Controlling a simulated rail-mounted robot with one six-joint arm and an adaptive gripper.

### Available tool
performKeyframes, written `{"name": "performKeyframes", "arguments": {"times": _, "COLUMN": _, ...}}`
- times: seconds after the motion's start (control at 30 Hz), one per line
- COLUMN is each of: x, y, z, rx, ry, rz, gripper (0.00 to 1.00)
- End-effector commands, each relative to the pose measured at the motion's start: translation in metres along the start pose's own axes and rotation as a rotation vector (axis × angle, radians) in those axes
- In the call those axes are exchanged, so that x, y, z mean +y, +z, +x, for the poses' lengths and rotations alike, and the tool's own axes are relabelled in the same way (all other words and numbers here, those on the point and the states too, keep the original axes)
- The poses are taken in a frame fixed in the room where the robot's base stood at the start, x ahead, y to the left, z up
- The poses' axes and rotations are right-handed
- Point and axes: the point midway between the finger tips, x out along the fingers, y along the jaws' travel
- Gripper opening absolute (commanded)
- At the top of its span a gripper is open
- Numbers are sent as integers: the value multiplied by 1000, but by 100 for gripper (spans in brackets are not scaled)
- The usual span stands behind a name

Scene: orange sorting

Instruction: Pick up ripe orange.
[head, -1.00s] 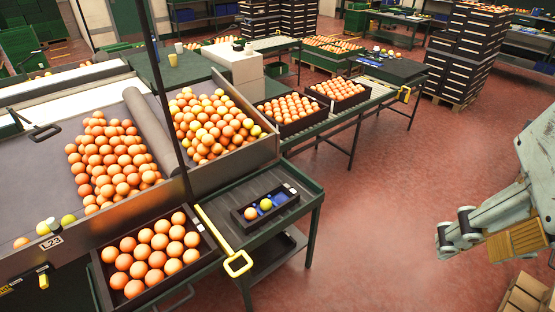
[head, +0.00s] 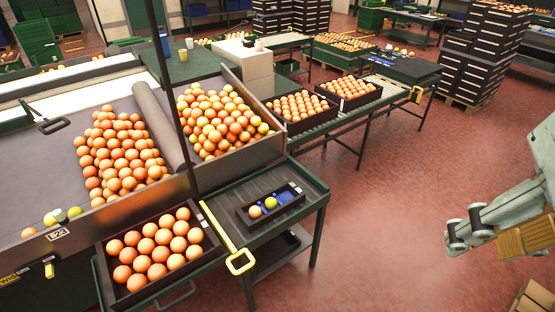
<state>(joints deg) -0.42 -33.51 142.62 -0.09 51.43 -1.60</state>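A small dark tray (head: 284,212) lies on the green side table (head: 232,187). In its left part sit an orange fruit (head: 255,211) and, just right of it, a yellow-green fruit (head: 271,202). The right part of the tray shows blue lining and no fruit. A black crate (head: 209,245) at the front left is filled with orange-coloured oranges (head: 164,237).
Piled oranges (head: 122,150) lie on the grey sorting bed at left, with a mixed orange and yellow pile (head: 215,120) beside them. A yellow handle (head: 240,262) sticks out between crate and table. The red floor between is clear.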

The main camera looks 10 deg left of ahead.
Motion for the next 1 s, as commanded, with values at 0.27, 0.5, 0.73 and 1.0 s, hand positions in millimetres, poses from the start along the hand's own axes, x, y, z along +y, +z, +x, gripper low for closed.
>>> {"name": "performKeyframes", "arguments": {"times": 0.27, "x": -7, "y": -32, "z": 7, "rx": -18, "ry": -11, "rz": -150, "gripper": 34}}
{"name": "performKeyframes", "arguments": {"times": 0.5, "x": -18, "y": -73, "z": 18, "rx": -36, "ry": -27, "rz": -344, "gripper": 34}}
{"name": "performKeyframes", "arguments": {"times": 0.73, "x": -32, "y": -111, "z": 34, "rx": -53, "ry": -45, "rz": -534, "gripper": 34}}
{"name": "performKeyframes", "arguments": {"times": 1.0, "x": -53, "y": -155, "z": 57, "rx": -68, "ry": -68, "rz": -757, "gripper": 34}}
